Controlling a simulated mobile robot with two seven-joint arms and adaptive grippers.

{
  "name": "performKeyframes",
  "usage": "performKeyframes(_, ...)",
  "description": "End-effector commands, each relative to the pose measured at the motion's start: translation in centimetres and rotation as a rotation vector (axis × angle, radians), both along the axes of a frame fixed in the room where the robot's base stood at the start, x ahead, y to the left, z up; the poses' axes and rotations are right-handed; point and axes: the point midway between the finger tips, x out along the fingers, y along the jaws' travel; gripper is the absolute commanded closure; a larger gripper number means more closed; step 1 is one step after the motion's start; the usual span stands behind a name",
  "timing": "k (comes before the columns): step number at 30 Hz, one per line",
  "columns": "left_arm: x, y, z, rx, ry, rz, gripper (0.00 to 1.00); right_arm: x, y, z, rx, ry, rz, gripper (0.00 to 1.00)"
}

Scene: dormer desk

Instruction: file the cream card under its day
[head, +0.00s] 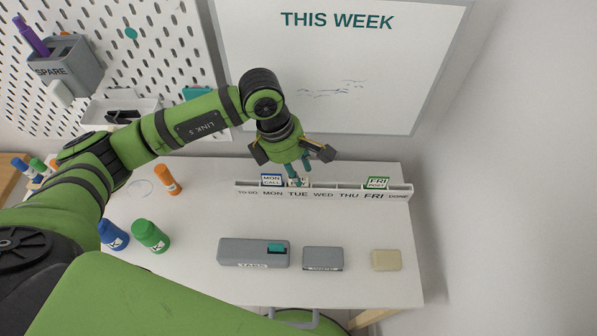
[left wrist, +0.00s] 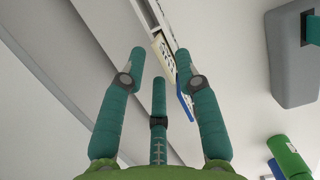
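The cream card (head: 298,182) stands in the rail (head: 330,190) at the TUE label, partly hidden by the fingertips. It also shows in the left wrist view (left wrist: 164,51), just beyond and between the fingertips. My left gripper (head: 298,168) is right above the card, fingers pointing down. In the left wrist view its fingers (left wrist: 160,62) are spread apart, with no visible grip on the card. A blue-edged MON card (head: 271,180) stands beside it at the MON label. A green-edged FRI card (head: 376,183) stands at FRI. My right gripper is not in view.
A grey TABS box (head: 235,253), a smaller grey box (head: 323,259) and a beige block (head: 386,260) lie along the front. The whiteboard (head: 400,70) rises behind.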

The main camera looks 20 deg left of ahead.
Motion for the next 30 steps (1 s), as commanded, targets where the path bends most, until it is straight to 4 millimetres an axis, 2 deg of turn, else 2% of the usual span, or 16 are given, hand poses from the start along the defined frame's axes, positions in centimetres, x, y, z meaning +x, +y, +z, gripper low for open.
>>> performKeyframes(6,-0.2,1.2,4.6,0.0,-0.006,0.001,0.68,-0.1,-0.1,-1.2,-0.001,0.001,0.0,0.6)
performKeyframes(13,-0.6,2.1,8.4,0.001,-0.003,0.001,0.68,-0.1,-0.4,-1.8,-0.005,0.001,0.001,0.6)
performKeyframes(18,-0.7,2.4,9.5,0.001,-0.001,0.0,0.68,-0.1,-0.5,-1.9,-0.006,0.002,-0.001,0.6)
performKeyframes(30,-0.7,2.4,9.6,0.001,0.0,0.0,0.68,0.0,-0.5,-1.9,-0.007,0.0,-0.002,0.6)
